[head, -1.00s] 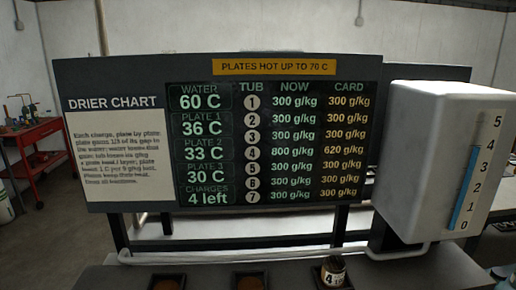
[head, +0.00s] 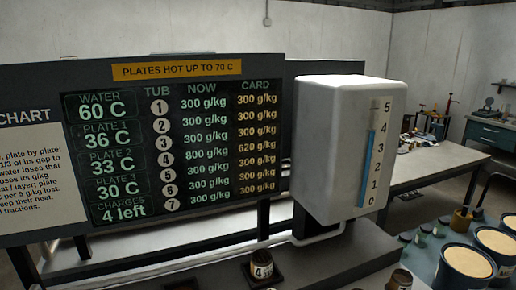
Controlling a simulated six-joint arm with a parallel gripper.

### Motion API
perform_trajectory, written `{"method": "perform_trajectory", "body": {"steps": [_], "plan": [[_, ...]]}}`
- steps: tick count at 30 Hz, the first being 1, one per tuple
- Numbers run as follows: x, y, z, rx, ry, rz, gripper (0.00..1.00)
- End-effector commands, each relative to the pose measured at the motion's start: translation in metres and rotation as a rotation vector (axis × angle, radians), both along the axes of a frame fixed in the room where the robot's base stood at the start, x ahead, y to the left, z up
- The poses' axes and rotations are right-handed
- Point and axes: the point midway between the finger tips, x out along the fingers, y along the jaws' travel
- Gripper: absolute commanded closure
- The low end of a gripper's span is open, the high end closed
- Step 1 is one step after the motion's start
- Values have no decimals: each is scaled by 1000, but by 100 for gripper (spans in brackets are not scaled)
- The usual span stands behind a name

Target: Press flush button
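The flush button does not show as such in the head view. The drier chart board (head: 150,140) reads water 60 C, plates 36, 33 and 30 C, charges 4 left. Tub 4 reads 800 g/kg now against 620 on the card; the other tubs read 300 in both columns. My gripper is not in view.
Several cream-topped tubs (head: 466,262) stand at the lower right. A table (head: 425,165) with small items and a green bench (head: 490,133) stand behind. A pipe (head: 318,236) runs below the tank.

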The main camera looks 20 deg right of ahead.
Motion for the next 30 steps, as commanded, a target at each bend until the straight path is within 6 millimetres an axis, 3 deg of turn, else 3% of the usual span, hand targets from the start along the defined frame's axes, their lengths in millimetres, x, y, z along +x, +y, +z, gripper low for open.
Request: {"method": "perform_trajectory", "body": {"steps": [1,6,9,30], "plan": [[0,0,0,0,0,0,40],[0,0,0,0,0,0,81],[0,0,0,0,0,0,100],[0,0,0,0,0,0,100]]}}
